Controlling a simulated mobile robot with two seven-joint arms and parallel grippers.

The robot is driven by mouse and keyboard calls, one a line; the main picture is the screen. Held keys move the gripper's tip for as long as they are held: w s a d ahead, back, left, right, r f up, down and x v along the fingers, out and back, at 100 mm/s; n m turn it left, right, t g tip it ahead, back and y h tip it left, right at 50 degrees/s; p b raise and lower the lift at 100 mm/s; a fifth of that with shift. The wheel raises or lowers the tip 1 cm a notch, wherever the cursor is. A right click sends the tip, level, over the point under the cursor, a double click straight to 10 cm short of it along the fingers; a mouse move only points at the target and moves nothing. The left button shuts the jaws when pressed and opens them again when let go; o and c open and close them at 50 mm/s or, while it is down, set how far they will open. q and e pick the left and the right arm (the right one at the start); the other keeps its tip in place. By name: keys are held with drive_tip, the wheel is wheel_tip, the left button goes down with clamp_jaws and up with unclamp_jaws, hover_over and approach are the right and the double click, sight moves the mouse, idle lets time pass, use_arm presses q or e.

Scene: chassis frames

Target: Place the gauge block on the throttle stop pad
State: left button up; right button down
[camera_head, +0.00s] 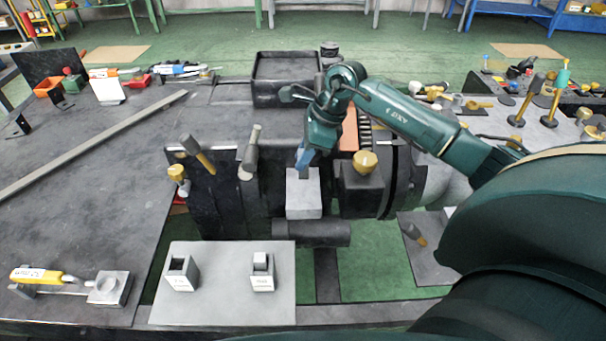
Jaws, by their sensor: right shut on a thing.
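My right gripper (304,160) reaches in from the right and points down over the light grey pedestal (304,201) at the front of the machine, which looks like the throttle stop pad. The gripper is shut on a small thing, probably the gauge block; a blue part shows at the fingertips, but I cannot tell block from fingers. Whether it touches the pedestal's top is also unclear. On the front plate, the left labelled holder (180,274) shows a dark, seemingly empty slot. The right labelled holder (262,274) has a grey piece in it. My left gripper is not in view.
Levers (197,153) and a brass knob (365,161) stand close on either side of the pedestal. A dark cylinder (311,233) juts out below it. The front plate (220,312) has free room. A yellow-handled tool (40,275) lies at the left.

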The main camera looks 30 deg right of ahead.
sight(304, 174)
drive_tip(key=shift+f, duration=0.9)
wheel_tip(304, 174, down, 3)
drive_tip(key=shift+p, duration=0.3)
drive_tip(key=shift+f, duration=0.35)
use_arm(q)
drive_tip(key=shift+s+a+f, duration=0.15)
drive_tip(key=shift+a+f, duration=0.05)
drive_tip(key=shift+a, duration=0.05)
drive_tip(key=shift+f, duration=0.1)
use_arm(e)
drive_tip(key=shift+f, duration=0.1)
drive_tip(key=shift+f, duration=0.15)
drive_tip(key=c, duration=1.6)
unclamp_jaws()
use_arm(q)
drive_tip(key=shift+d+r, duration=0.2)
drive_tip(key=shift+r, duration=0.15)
use_arm(e)
drive_tip(key=o, duration=0.3)
drive_tip(key=shift+o, duration=0.2)
